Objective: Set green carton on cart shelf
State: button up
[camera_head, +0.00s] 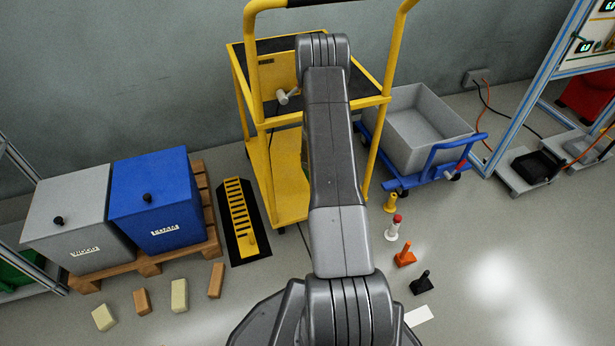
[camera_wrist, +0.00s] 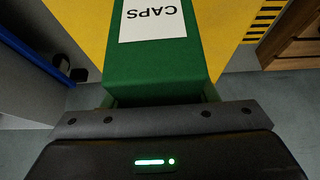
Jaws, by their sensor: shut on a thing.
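The green carton (camera_wrist: 155,75) with a white label reading CAPS fills the upper middle of the wrist view. My gripper (camera_wrist: 160,104) is shut on its near end. The yellow cart (camera_head: 258,160) stands at the back middle in the head view, with a dark-matted top shelf and a yellow lower shelf (camera_head: 287,185). In the wrist view a yellow surface (camera_wrist: 225,20), apparently the lower shelf, lies behind the carton. I cannot tell whether the carton touches it. My arm hides the carton and gripper in the head view.
A blue trolley (camera_head: 440,158) with a grey bin (camera_head: 425,125) stands right of the cart. A striped yellow-black floor piece (camera_head: 240,215) and a pallet (camera_head: 205,245) with grey and blue boxes are left.

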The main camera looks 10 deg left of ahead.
notch_tip(320, 180, down, 10)
jog(key=b, duration=0.5)
jog(key=shift+r, duration=0.25)
jog(key=shift+f+b, duration=0.15)
jog(key=shift+b, duration=0.15)
jog(key=o, duration=1.2)
jog(key=p+v, duration=0.4)
jog(key=v, duration=0.8)
